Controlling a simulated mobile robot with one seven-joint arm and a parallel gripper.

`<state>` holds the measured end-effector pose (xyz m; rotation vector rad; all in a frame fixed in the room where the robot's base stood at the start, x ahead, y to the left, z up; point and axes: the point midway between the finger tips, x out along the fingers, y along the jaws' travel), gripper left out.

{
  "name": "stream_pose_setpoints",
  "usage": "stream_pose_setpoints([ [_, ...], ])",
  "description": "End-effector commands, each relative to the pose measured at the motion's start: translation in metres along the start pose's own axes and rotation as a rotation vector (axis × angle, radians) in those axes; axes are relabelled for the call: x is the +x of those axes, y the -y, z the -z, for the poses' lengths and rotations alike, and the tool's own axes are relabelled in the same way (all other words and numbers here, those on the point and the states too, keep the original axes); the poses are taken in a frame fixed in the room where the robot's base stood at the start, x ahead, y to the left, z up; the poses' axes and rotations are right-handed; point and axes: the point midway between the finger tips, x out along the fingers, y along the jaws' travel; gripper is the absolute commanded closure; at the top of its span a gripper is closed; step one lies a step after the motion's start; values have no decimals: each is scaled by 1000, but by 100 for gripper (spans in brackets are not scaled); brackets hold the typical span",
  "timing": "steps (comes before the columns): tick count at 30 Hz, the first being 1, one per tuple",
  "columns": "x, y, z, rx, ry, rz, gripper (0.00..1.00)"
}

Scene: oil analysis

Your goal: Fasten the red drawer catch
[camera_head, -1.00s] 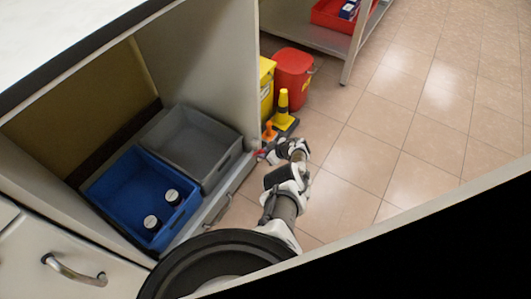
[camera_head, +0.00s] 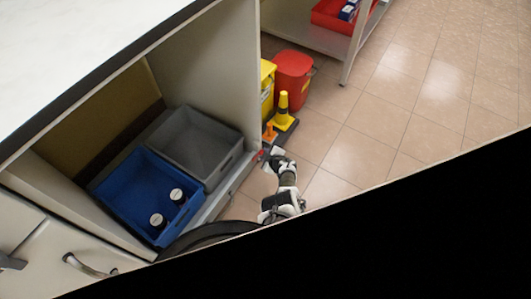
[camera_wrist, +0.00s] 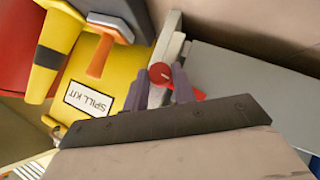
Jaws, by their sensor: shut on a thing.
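The red drawer catch (camera_wrist: 160,73) shows in the wrist view as a round red knob with a red lever part, at the end of a pale drawer edge. My gripper (camera_wrist: 157,90) has its two purple-grey fingers on either side of the red part, shut on it. In the head view, my gripper (camera_head: 269,158) is at the far front corner of the low drawer (camera_head: 222,195), where a small bit of red (camera_head: 260,155) shows. The drawer holds a grey bin (camera_head: 237,161) and a blue bin (camera_head: 120,202). Whether the catch is latched cannot be told.
A red bin (camera_head: 294,68) is behind. Tiled floor to the right is clear.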

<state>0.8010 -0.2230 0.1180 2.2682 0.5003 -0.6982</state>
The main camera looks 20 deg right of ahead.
Motion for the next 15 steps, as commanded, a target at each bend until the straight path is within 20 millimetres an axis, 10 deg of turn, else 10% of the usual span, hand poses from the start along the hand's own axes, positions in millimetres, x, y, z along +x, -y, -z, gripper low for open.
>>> stream_pose_setpoints([
  [15,1,1,5,-96,-8,-90,97],
])
